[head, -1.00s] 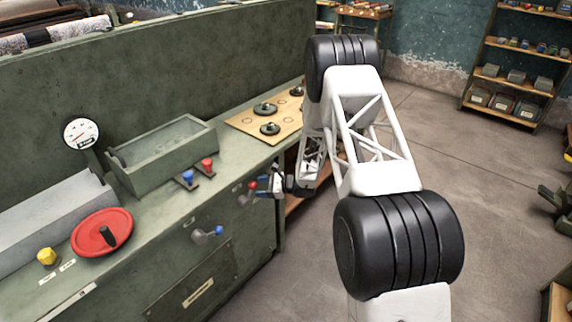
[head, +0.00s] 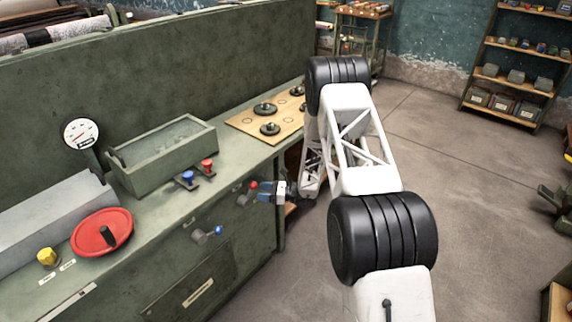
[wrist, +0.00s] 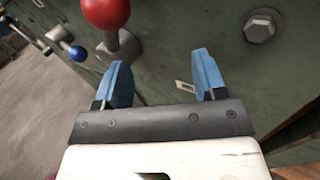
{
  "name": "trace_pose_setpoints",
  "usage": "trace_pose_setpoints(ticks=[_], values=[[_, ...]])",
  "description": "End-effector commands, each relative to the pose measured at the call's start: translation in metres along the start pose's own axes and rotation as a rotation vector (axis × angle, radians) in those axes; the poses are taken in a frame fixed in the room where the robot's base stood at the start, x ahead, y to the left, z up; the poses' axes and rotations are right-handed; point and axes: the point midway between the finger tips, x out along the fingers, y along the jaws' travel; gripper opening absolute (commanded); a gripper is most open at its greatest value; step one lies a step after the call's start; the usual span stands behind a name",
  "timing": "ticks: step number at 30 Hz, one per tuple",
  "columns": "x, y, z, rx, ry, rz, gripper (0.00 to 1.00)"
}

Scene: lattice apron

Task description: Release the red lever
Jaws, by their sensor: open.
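The red lever has a red ball knob (head: 253,185) on a grey arm and sits on the green cabinet's front panel, below the counter edge. In the wrist view its ball (wrist: 107,10) is at the top, above the left finger, with its grey hub beside it. My gripper (wrist: 160,68) has two blue fingers spread apart with nothing between them. In the head view my gripper (head: 264,191) is just right of the red knob, close to the panel. The wrist view shows the knob outside the finger gap; contact with the left finger cannot be told.
A blue-knobbed lever (head: 207,236) is on the same panel, lower left. A hex bolt (wrist: 260,26) protrudes from the panel. The counter holds small red (head: 207,165) and blue levers, a red handwheel (head: 88,238) and a green tray (head: 160,157). Open floor lies to the right.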

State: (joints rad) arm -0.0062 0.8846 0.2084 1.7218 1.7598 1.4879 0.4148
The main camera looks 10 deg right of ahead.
Motion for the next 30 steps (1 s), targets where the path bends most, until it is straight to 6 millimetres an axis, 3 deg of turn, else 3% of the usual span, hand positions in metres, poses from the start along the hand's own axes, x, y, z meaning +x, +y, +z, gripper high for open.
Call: trace_pose_setpoints(ticks=[3, 21, 30], values=[[0.000, -0.001, -0.003, 0.030, -0.021, 0.002, 0.65], [-0.081, -0.002, -0.003, 0.026, -0.018, -0.001, 0.65], [-0.077, 0.014, 0.033, -0.026, 0.024, 0.053, 0.65]])
